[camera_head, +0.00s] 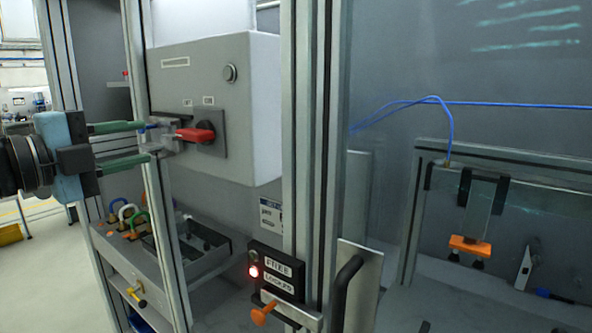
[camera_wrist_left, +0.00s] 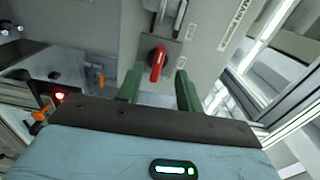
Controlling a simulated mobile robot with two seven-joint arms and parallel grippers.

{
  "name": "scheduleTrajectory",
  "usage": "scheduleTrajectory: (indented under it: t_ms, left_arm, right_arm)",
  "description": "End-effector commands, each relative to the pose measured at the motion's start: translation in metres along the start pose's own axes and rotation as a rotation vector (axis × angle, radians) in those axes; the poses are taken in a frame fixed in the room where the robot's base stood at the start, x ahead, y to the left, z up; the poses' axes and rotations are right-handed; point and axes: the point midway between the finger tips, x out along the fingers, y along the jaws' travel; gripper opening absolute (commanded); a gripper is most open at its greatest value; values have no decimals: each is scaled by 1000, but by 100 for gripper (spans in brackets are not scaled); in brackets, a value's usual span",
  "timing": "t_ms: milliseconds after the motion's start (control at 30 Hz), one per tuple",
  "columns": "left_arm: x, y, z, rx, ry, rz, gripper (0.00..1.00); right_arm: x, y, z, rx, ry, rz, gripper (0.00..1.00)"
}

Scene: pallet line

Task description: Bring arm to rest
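My left gripper (camera_head: 150,143) comes in from the left in the head view, in front of the grey switch box (camera_head: 255,100). Its two green fingers stand apart with nothing seen held between them. In the left wrist view the fingers (camera_wrist_left: 158,88) are also spread, and the red switch handle (camera_wrist_left: 157,64) shows between and beyond them. In the head view the red handle (camera_head: 190,134) lies roughly level on its black knob, just right of the fingertips. A grey hasp-like piece (camera_head: 168,135) is close to the fingertips; I cannot tell whether they touch. My right gripper is in neither view.
An aluminium post (camera_head: 303,120) stands right of the box. Below the fingers, a shelf unit (camera_head: 120,255) carries several coloured padlocks (camera_head: 128,212). A sign block (camera_head: 275,270) with a lit red lamp and an orange-handled piece (camera_head: 263,312) sit low at centre. Open floor shows at far left.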

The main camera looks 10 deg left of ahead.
Motion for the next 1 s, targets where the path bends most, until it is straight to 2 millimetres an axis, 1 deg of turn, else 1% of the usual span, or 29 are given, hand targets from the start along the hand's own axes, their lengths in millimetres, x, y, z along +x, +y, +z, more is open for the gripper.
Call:
scheduleTrajectory:
  t_ms: [67,167,267,300,367,400,467,500,567,600,633,733,833,867,900,967,1000]
  left_arm:
    - [2,4,1,-12,4,3,36]
    - [12,22,4,-57,18,12,36]
    - [27,55,10,-139,38,28,36]
    - [33,72,12,-181,44,36,36]
    - [42,100,14,-245,51,47,36]
    - [48,118,16,-288,52,55,36]
    - [54,146,17,-352,53,66,36]
    - [58,165,17,-396,51,74,36]
    - [62,194,17,-461,42,85,36]
    - [63,214,17,-505,35,94,36]
    - [64,229,16,-538,29,100,36]
    - [64,281,11,-650,0,123,36]
    - [59,334,2,-761,-40,147,36]
    - [57,349,-1,-795,-54,154,36]
    - [53,370,-6,-838,-74,164,36]
    - [46,401,-14,-905,-107,179,36]
    - [40,421,-20,-947,-133,191,36]
  right_arm:
    - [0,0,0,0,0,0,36]
    - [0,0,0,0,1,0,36]
    - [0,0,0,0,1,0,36]
    - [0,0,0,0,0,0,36]
    - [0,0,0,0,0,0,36]
    - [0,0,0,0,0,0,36]
    - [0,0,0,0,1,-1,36]
    - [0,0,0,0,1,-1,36]
    - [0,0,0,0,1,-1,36]
    - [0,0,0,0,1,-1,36]
    - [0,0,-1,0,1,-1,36]
    - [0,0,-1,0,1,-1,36]
    - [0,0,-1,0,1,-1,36]
    - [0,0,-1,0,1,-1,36]
    - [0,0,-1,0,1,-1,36]
    - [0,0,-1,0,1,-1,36]
    - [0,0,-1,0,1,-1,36]
